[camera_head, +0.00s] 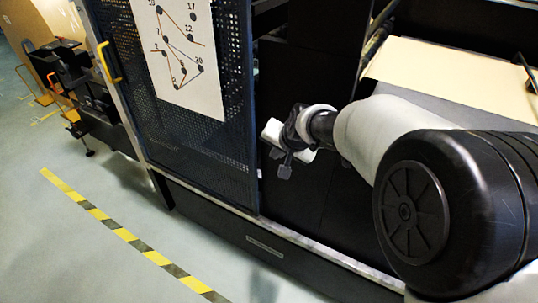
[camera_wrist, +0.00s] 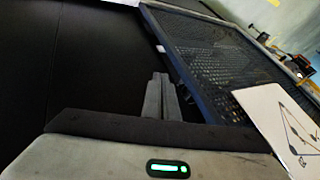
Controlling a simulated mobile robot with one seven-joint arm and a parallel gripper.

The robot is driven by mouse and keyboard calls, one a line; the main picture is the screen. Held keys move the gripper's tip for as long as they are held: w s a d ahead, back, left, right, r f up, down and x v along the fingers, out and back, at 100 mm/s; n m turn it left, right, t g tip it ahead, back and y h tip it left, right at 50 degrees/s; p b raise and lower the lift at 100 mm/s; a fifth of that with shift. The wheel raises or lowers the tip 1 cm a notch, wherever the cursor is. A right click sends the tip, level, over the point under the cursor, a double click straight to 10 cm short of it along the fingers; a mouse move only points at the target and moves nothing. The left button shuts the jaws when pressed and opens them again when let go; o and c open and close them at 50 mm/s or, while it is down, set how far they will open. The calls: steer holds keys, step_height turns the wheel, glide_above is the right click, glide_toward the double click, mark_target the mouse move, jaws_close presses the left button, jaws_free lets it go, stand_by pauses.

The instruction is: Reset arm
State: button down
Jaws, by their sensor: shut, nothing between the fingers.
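My arm reaches in from the right of the head view, bent, with its wrist in front of a dark machine opening. My gripper (camera_wrist: 161,84) shows in the wrist view with its two fingers together and nothing between them. In the head view the gripper end (camera_head: 284,172) is small and dark, just right of the blue mesh door's edge; whether it touches the door cannot be told. The blue mesh door (camera_head: 236,135) carries a white sheet (camera_head: 190,55) with numbered dots and lines. The door (camera_wrist: 215,60) and sheet (camera_wrist: 280,125) also show right of the fingers in the wrist view.
A tan paper sheet (camera_head: 450,72) lies on the machine at the upper right. A yellow door handle (camera_head: 108,62) is at the door's left edge. Yellow-black floor tape (camera_head: 125,235) crosses open grey floor. Dark equipment (camera_head: 70,70) stands at the far left.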

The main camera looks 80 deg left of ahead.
steer(key=shift+v, duration=1.5)
